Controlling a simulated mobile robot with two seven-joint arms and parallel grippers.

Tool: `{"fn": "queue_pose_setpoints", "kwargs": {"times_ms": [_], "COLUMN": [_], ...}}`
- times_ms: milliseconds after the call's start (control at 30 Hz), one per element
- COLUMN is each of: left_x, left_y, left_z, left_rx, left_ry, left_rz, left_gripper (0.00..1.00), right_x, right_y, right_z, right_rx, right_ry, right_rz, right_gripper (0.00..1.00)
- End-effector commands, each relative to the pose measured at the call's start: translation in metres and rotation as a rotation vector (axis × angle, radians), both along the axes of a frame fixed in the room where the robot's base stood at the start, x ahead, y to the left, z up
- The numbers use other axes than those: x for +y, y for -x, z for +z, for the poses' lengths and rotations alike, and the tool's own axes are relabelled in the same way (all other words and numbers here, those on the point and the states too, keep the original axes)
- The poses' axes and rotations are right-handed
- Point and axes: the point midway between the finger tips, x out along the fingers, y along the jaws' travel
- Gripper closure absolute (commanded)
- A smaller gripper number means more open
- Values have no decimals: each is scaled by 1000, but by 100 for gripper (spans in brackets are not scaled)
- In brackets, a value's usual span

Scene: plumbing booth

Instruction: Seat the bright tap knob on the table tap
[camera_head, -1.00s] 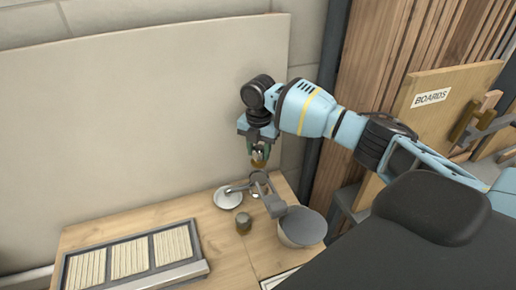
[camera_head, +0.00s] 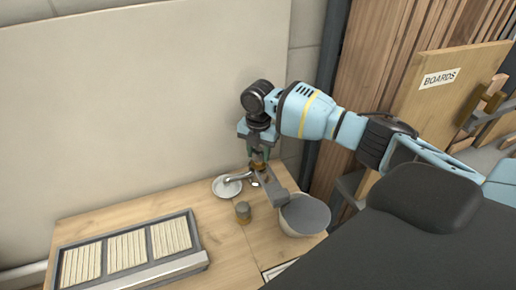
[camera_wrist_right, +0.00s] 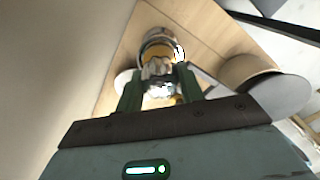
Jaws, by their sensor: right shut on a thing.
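My right gripper (camera_head: 259,157) points down over the table tap (camera_head: 238,178) and is shut on the bright tap knob (camera_wrist_right: 157,69). In the right wrist view its green fingers (camera_wrist_right: 159,82) stand on either side of the lobed, shiny knob. A brass-coloured part (camera_head: 258,166) shows just under the fingers in the head view. The knob is right above or at the top of the tap; I cannot tell whether it touches or is seated. The tap's upper body is partly hidden by the gripper. My left gripper is not in view.
A white dish (camera_head: 221,190) lies under the spout. A small grey-and-brass cylinder (camera_head: 243,211) stands in front. A framed tray (camera_head: 148,258) lies left. The wall is close behind.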

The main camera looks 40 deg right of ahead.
Motion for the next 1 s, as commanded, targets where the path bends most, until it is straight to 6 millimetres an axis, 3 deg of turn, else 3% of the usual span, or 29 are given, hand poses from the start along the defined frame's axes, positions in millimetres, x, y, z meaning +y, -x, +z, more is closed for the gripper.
{"fn": "queue_pose_setpoints", "kwargs": {"times_ms": [267, 300, 500, 800, 1000], "left_x": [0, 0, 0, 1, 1], "left_y": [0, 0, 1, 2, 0], "left_z": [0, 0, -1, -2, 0], "left_rx": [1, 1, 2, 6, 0], "left_ry": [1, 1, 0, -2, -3], "left_rz": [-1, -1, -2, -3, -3], "left_gripper": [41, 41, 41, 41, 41], "right_x": [0, 0, 0, 0, 0], "right_y": [0, 0, 0, 0, -1], "right_z": [-1, -1, -1, 2, 28], "right_rx": [-1, -1, -1, -1, -4], "right_ry": [0, 0, 0, 0, 0], "right_rz": [0, 0, -1, -1, -1], "right_gripper": [88, 60, 37, 37, 37]}}
